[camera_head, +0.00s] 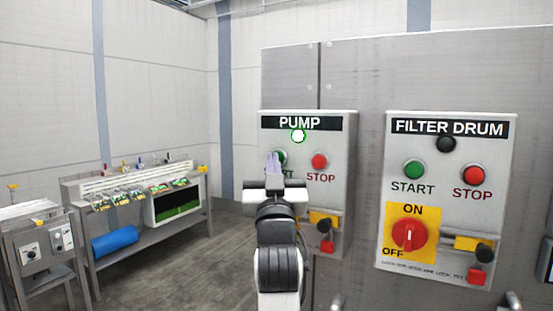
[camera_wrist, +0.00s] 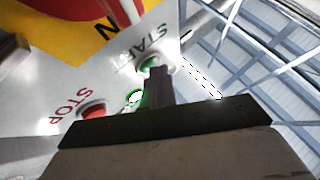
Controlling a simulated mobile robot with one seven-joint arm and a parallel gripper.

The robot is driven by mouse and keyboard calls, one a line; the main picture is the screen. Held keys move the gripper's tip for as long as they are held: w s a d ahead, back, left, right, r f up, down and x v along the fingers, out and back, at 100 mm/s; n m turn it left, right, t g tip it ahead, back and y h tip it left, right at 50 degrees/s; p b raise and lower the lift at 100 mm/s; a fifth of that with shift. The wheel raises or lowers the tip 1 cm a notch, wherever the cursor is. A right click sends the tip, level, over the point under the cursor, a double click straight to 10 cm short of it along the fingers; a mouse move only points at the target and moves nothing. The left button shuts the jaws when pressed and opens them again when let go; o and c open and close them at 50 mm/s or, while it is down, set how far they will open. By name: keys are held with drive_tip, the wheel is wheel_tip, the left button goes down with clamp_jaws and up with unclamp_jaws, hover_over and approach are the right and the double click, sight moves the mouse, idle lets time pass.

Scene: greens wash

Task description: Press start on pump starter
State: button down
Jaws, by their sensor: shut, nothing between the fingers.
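The pump starter (camera_head: 333,190) is a light grey box labelled PUMP on the metal cabinet. Its lamp (camera_head: 298,136) glows white with a green rim; it also shows in the wrist view (camera_wrist: 135,97). The green START button (camera_head: 281,156) is partly hidden behind my gripper (camera_head: 273,163) in the head view. In the wrist view, my shut, empty fingers (camera_wrist: 158,72) reach the edge of the green START button (camera_wrist: 150,64). I cannot tell whether they touch it. The red STOP button (camera_head: 319,161) sits to its right and also shows in the wrist view (camera_wrist: 92,109).
The filter drum starter (camera_head: 448,130) is to the right, with its lamp (camera_head: 446,144) dark and red switch (camera_head: 408,235) on a yellow plate. A yellow plate (camera_head: 323,219) is low on the pump box. Benches (camera_head: 150,215) stand left; the floor (camera_head: 225,250) between is clear.

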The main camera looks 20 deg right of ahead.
idle(0.3)
drive_tip(key=shift+s+a, duration=0.5)
drive_tip(key=shift+a, duration=0.15)
drive_tip(key=s+a, duration=0.1)
drive_tip(key=a, duration=0.1)
drive_tip(key=s+a, duration=0.2)
idle(0.4)
idle(0.6)
